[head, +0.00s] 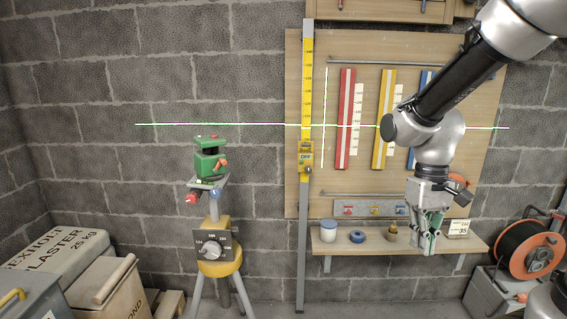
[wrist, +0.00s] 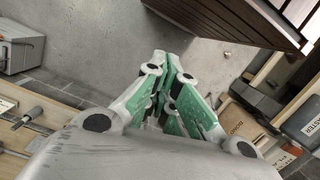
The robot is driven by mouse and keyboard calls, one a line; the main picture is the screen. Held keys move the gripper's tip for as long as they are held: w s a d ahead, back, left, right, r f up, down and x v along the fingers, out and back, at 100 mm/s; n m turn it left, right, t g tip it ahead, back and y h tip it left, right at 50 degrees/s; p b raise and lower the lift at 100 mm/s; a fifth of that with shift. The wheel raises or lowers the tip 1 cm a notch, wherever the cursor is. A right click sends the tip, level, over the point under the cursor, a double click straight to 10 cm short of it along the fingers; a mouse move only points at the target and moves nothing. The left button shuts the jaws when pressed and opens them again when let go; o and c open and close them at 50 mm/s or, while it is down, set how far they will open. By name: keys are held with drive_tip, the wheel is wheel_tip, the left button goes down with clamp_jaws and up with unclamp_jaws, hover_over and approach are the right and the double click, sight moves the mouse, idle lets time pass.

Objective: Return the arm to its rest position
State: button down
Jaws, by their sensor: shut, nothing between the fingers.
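My gripper (head: 428,246) hangs from my arm at the right of the head view, fingers pointing down, in front of the small wooden shelf. Its green and grey fingers are closed together with nothing between them. The wrist view also shows my gripper (wrist: 165,62), its fingertips together above the grey floor. My arm is bent, with its upper link reaching to the top right corner of the head view. In that view it covers part of the blue strip on the board and part of the shelf.
A green laser level (head: 209,160) stands on a yellow tripod (head: 219,262) left of centre. A wooden board (head: 320,190) and shelf (head: 375,246) with small items are on the block wall. A cable reel (head: 530,248) is at the right; bags and crates (head: 102,290) are at lower left.

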drive_tip(key=s+d+r+m+t, duration=0.2)
drive_tip(key=s+d+r+t, duration=0.4)
drive_tip(key=s+r, duration=0.3)
drive_tip(key=shift+d+r, duration=0.4)
drive_tip(key=shift+r, duration=0.75)
